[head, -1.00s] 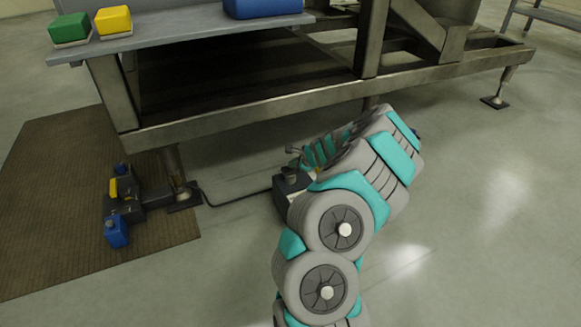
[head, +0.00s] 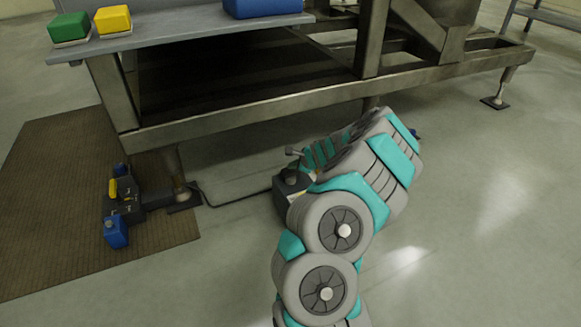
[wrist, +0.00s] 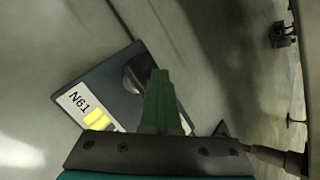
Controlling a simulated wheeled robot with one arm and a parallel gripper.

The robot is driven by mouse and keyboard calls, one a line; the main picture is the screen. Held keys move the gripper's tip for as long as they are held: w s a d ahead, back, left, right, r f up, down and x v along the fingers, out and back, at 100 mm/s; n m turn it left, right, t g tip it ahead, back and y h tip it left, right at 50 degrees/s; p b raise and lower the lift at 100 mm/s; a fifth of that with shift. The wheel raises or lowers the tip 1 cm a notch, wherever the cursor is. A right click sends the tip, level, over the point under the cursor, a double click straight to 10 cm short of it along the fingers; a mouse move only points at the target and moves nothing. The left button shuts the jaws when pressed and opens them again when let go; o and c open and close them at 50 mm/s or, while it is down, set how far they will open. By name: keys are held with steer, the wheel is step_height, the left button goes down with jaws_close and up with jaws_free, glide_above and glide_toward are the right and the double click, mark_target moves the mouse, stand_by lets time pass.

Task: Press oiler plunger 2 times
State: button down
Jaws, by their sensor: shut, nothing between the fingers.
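The oiler is a small dark box (head: 288,188) on the floor, partly hidden behind my arm in the head view. A dark knob on a thin stem (head: 293,153) stands above it there. In the wrist view the oiler (wrist: 90,88) shows a white label with yellow patches. A dark rounded knob (wrist: 136,76) lies near its far edge. My gripper (wrist: 159,74) is shut and empty, its green fingertips just right of that knob in the picture. I cannot tell whether they touch it. In the head view my arm hides the fingers.
A steel frame table (head: 330,100) stands behind the oiler, its low beam close above my arm. A pedal unit (head: 128,205) with blue and yellow parts lies on the brown mat (head: 50,200). A thin cable or pipe (head: 235,197) runs along the floor towards the oiler. The floor right is clear.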

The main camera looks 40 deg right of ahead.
mark_target(293, 171)
steer(key=shift+r+p, duration=1.3)
steer(key=shift+r, duration=0.2)
steer(key=shift+r, duration=0.1)
step_height(293, 171, up, 5)
steer(key=p, duration=0.4)
steer(key=shift+p, duration=0.35)
